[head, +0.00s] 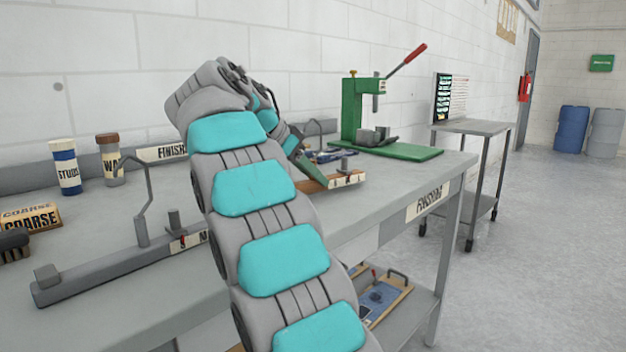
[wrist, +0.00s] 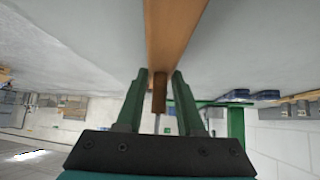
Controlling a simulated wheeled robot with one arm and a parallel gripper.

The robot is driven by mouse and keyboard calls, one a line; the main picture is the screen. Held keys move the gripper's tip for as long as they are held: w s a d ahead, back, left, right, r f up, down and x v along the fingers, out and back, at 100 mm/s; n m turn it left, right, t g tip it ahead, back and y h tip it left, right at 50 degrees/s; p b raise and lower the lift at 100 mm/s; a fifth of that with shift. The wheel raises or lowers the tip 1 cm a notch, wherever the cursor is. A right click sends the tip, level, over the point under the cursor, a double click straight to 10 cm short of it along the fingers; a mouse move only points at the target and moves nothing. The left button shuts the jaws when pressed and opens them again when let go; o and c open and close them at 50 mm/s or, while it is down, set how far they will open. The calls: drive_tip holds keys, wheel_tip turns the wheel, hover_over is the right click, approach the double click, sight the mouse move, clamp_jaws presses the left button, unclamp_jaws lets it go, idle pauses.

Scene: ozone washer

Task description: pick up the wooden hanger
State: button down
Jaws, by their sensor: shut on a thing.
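My gripper (wrist: 161,76) is shut on the wooden hanger (wrist: 173,30), seen in the wrist view as an orange-brown bar running from the top edge down between the two green fingers. A darker, narrower end of it shows below the fingertips. In the head view, my arm reaches over the grey workbench and a green finger points down at the wooden piece (head: 313,187) near the bench's far part. Much of the hanger and the grip is hidden behind my arm there. I cannot tell whether the hanger touches the bench.
The grey workbench (head: 110,248) carries a metal rail with a bent rod (head: 143,200), jars (head: 64,166) and a COARSE block (head: 30,217). A green lever press (head: 362,115) stands behind the gripper.

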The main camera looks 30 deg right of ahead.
drive_tip(key=shift+w+a+r+p, duration=0.1)
drive_tip(key=shift+r+p, duration=0.2)
drive_tip(key=shift+r, duration=0.7)
drive_tip(key=shift+s+a+r+b, duration=0.1)
drive_tip(key=shift+s+a+b, duration=0.1)
drive_tip(key=shift+s, duration=0.2)
drive_tip(key=shift+s+a+r+b, duration=0.1)
drive_tip(key=shift+s+a, duration=0.05)
drive_tip(key=shift+s, duration=0.25)
drive_tip(key=s+a, duration=0.2)
drive_tip(key=s, duration=0.1)
drive_tip(key=s+a+r, duration=0.1)
drive_tip(key=s+a, duration=0.1)
drive_tip(key=s, duration=0.2)
drive_tip(key=s+a, duration=0.2)
drive_tip(key=s, duration=0.2)
drive_tip(key=shift+a+r, duration=0.15)
drive_tip(key=shift+s+a, duration=0.5)
drive_tip(key=shift+s, duration=0.15)
